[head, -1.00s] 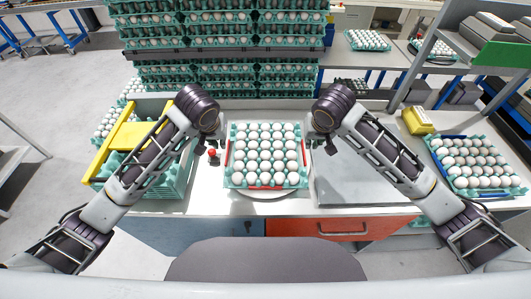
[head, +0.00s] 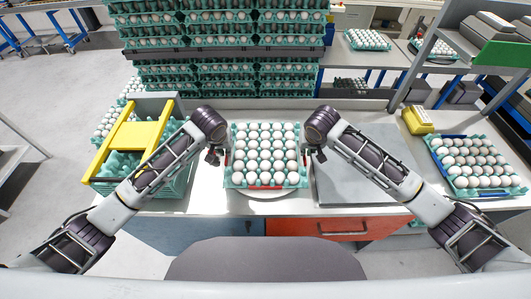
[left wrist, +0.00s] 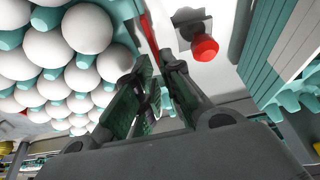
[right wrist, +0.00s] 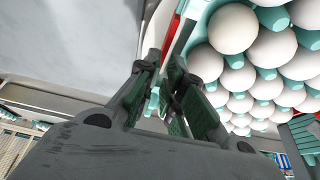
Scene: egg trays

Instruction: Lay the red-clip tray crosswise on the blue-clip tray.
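The red-clip tray (head: 236,183), teal and full of white eggs, sits on a round white plate (head: 266,193) at the middle of the worktop. My left gripper (head: 214,156) is at its left side and my right gripper (head: 314,155) at its right side. In the left wrist view a red clip (left wrist: 150,35) runs down toward the fingers, which look parted. In the right wrist view a red clip (right wrist: 170,40) and rim run toward the parted fingers. Contact cannot be told. The blue-clip tray (head: 444,178), also full of eggs, lies at the right.
A yellow-framed stack of teal trays (head: 130,134) stands at the left. A bare grey plate (head: 350,185) lies right of the middle tray. A red button (left wrist: 205,47) is near my left gripper. Tall egg-tray stacks stand behind; a yellow box (head: 418,120) is at the back right.

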